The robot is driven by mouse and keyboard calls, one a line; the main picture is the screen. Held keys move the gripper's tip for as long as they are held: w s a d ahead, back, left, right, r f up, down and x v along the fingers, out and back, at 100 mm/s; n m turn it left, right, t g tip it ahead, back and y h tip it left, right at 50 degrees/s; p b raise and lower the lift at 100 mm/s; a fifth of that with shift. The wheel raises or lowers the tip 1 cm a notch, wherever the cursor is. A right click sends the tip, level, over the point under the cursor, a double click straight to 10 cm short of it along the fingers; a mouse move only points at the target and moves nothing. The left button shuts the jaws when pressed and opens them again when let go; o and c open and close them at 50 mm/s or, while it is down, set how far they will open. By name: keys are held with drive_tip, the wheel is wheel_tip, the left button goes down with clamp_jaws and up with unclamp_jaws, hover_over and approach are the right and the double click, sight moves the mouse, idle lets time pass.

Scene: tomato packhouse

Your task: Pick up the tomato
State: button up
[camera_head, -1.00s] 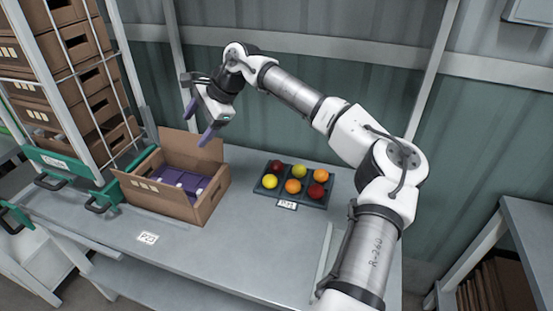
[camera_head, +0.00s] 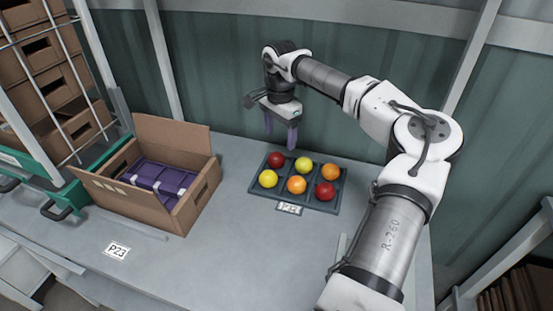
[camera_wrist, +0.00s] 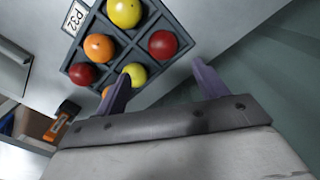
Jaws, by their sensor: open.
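Several tomatoes sit in separate cells of a dark tray (camera_head: 259,193). The back row holds a red tomato (camera_head: 277,160), a yellow one (camera_head: 304,164) and an orange one (camera_head: 331,171). The front row holds a yellow (camera_head: 268,179), an orange (camera_head: 297,185) and a red tomato (camera_head: 325,191). My gripper (camera_head: 280,142) is open and empty, pointing down above the tray's back edge. In the wrist view, the back-row red tomato (camera_wrist: 163,45) shows beyond the gap between my fingers (camera_wrist: 161,76). One finger partly covers the back-row yellow tomato (camera_wrist: 135,75).
An open cardboard box (camera_head: 190,207) with a purple insert (camera_head: 156,179) stands left of the tray. Crates (camera_head: 62,90) are stacked at the left. A corrugated wall (camera_head: 230,90) rises behind.

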sight(276, 155)
wheel_tip(276, 155, down, 3)
drive_tip(key=shift+r, duration=0.1)
drive_tip(key=shift+a+f+p, duration=0.15)
drive_tip(key=shift+f+p, duration=0.25)
drive_tip(key=shift+f, duration=0.5)
drive_tip(key=shift+a+f+p, duration=0.2)
drive_tip(key=shift+f+p, duration=0.15)
drive_tip(key=shift+f, duration=0.55)
drive_tip(key=shift+a+f+p, duration=0.15)
drive_tip(key=shift+f+p, duration=0.25)
drive_tip(key=shift+f, duration=0.5)
drive_tip(key=shift+r, duration=0.1)
drive_tip(key=c, duration=0.8)
